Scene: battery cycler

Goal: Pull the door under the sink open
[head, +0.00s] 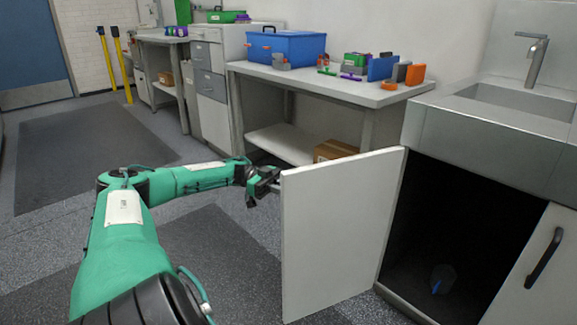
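The white door under the sink (338,235) stands swung wide open, its plain inner face towards me. The sink (515,102) is set in the grey counter to the right of it. My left gripper (271,187) is at the door's free edge, near its top, on the far side. Its fingertips are partly hidden by the door, so I cannot tell whether they hold anything. The open door's own handle is out of sight. My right gripper is not in view.
A second white door (535,275) with a black handle (544,258) is at right. A bench (330,85) with a blue toolbox (286,47) stands behind; a cardboard box (334,150) sits on its lower shelf.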

